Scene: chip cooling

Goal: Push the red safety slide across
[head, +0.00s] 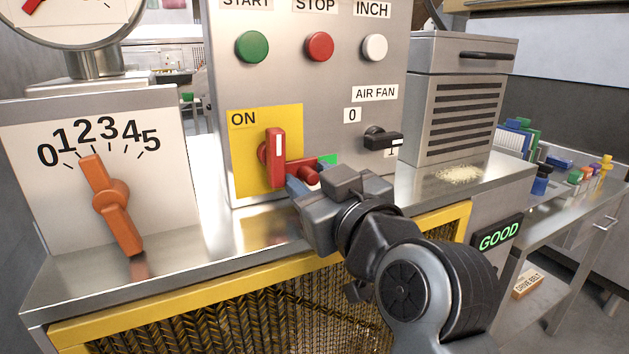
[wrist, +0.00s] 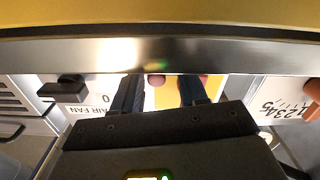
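The red safety slide (head: 304,167) is a short bar with a round knob, low on the grey control panel, between the red main handle (head: 275,157) and a small green patch (head: 328,160). The handle stands upright on a yellow plate marked ON. My gripper (head: 294,187) is just below and in front of the slide, and its body hides part of that area. In the wrist view my gripper (wrist: 162,92) has its fingers apart, with a small reddish knob end (wrist: 156,79) showing beyond the gap. I cannot tell whether a finger touches the slide.
The orange dial pointer (head: 111,205) is at the left, and the black AIR FAN knob (head: 383,139) is at the right. START, STOP and INCH buttons are above. A steel ledge (head: 240,225) with yellow-framed mesh runs below. A vented box (head: 455,110) stands right; a sign reads GOOD.

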